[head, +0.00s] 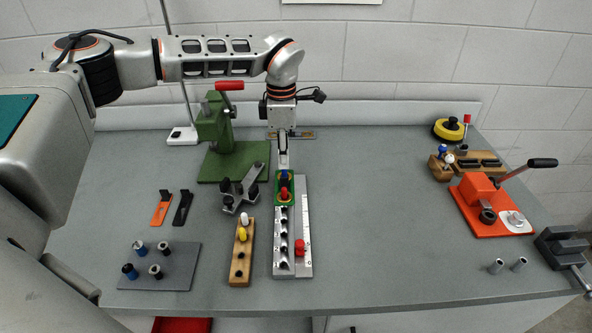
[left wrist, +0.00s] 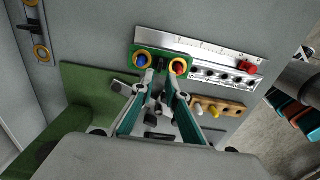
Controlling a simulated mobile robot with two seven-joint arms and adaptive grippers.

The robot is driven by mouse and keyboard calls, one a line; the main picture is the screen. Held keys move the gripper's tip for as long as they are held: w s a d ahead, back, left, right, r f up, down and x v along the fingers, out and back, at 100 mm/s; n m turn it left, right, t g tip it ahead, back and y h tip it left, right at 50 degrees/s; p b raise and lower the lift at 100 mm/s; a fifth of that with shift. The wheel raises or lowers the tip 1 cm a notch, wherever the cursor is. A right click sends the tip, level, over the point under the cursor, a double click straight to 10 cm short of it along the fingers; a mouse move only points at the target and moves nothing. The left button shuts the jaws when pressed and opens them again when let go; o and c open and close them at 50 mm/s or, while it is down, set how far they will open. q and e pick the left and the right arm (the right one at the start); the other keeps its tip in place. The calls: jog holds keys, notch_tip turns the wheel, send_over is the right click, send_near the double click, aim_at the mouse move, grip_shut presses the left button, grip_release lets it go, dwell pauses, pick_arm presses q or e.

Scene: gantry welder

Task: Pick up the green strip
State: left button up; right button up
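The green strip (head: 291,199) lies on the upper end of the long metal block (head: 277,265) in the head view. It carries a blue knob and a red knob. In the left wrist view the green strip (left wrist: 185,54) shows gold rings around both knobs. My left gripper (head: 283,167) points down at the strip. In the left wrist view its fingertips (left wrist: 161,72) are at the strip between the knobs, a narrow gap apart. A dark part shows between them; whether they touch it is unclear. My right gripper is not seen.
A green press (head: 226,165) stands left of my gripper, with a grey clamp (head: 243,188) close by. A wooden block (head: 240,265) with white and yellow knobs lies beside the metal block. An orange toggle press (head: 490,205) stands right. The table between is clear.

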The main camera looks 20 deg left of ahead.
aim_at(285, 178)
pick_arm(q)
notch_tip(285, 178, down, 2)
jog(key=shift+f, duration=0.1)
jog(key=shift+d+f, duration=0.1)
jog(key=shift+f, duration=0.25)
notch_tip(285, 178, down, 4)
jog(key=shift+d+r+p, duration=0.1)
jog(key=shift+r+p, duration=0.15)
jog(key=shift+p, duration=0.05)
jog(key=shift+f, duration=0.5)
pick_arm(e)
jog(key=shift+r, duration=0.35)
pick_arm(q)
grip_shut()
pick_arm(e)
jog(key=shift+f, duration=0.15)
